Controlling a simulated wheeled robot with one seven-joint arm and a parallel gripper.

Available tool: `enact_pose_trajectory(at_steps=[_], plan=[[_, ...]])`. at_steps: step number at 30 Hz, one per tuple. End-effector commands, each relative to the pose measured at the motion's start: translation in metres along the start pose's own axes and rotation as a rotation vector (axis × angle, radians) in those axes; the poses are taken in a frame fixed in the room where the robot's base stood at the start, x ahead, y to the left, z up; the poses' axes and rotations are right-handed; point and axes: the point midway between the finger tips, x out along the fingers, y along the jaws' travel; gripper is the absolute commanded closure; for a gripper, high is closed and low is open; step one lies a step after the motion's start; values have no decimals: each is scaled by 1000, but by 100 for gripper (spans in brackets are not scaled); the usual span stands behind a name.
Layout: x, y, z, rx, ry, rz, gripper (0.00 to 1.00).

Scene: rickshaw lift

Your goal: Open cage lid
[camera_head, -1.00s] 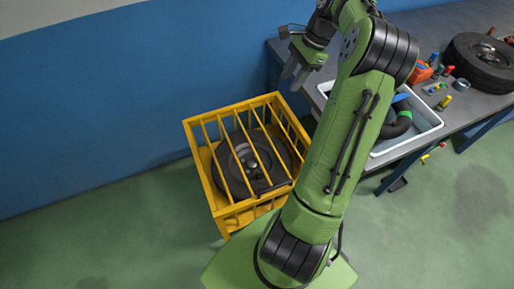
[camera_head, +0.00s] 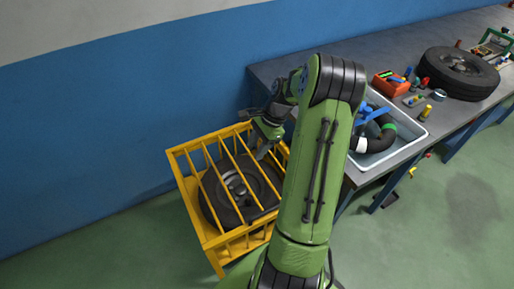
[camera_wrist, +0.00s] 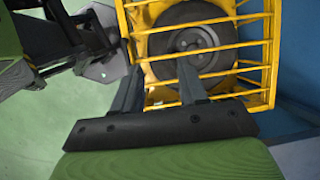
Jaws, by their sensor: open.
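The yellow cage (camera_head: 212,245) stands on the floor by the blue wall, left of the bench. Its barred lid (camera_head: 207,148) lies shut across the top, and it also shows in the wrist view (camera_wrist: 262,41). A dark wheel (camera_head: 222,207) lies inside under the bars, and it also shows in the wrist view (camera_wrist: 213,62). My gripper (camera_head: 262,151) is over the cage's right rear part, close to the lid bars. In the wrist view my gripper's (camera_wrist: 158,78) two fingers are spread apart with nothing held between them. I cannot tell whether a finger touches a bar.
A grey bench (camera_head: 300,66) runs along the wall to the right. It bears a white tray (camera_head: 409,137) with a black hose, a tire (camera_head: 459,72), an orange toolbox (camera_head: 392,85) and small tools. The green floor left of the cage is clear.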

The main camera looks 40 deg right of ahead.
Motion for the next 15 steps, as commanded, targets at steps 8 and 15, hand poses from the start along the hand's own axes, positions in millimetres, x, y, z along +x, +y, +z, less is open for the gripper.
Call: enact_pose_trajectory(at_steps=[8,15], plan=[[0,0,0,0,0,0,65],[0,0,0,0,0,0,100]])
